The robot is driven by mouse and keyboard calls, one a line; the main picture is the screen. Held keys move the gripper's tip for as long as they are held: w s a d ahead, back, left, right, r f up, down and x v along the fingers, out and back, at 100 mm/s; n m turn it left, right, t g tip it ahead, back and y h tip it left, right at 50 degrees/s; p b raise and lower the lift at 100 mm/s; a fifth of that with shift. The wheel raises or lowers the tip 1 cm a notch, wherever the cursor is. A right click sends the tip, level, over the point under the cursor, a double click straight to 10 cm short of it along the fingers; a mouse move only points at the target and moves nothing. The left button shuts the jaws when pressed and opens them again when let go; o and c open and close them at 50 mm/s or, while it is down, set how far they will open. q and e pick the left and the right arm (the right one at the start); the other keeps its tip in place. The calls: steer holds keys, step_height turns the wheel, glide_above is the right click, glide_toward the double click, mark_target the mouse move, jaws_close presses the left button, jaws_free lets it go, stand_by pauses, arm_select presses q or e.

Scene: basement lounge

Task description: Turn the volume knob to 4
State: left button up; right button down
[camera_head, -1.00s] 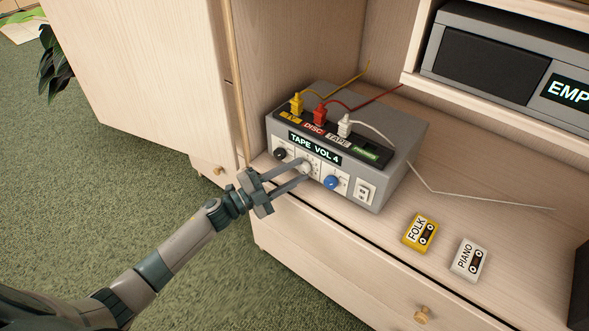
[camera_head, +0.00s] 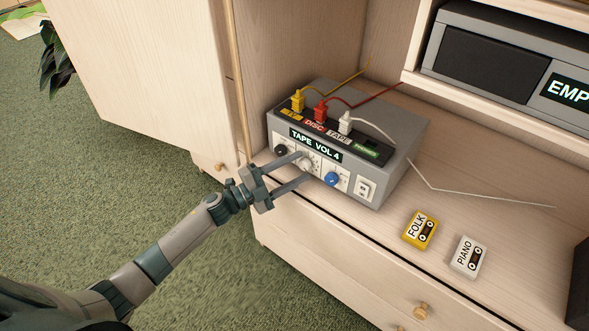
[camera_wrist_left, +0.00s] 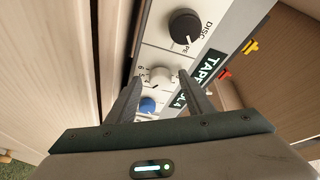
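The grey amplifier box (camera_head: 350,187) stands on the cabinet shelf, and its display (camera_head: 315,146) reads "TAPE VOL 4". The white volume knob (camera_head: 306,164) sits in the middle of the front panel, between a black knob (camera_head: 281,151) and a blue knob (camera_head: 332,179). My left gripper (camera_head: 305,167) is at the white knob, with one finger on each side. In the left wrist view the white knob (camera_wrist_left: 162,76) shows between the spread fingertips, with a gap on both sides. Scale numbers show beside it. My right gripper is not in view.
Yellow, red and white plugs with cables stand on top of the box. A rocker switch (camera_head: 365,189) is at the panel's right. A yellow "FOLK" cassette (camera_head: 420,231) and a white "PIANO" cassette (camera_head: 468,258) lie to the right. A grey unit (camera_head: 490,60) sits above.

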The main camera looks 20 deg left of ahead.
arm_select(q)
steer(key=shift+s+a, duration=0.1)
steer(key=v, duration=1.7)
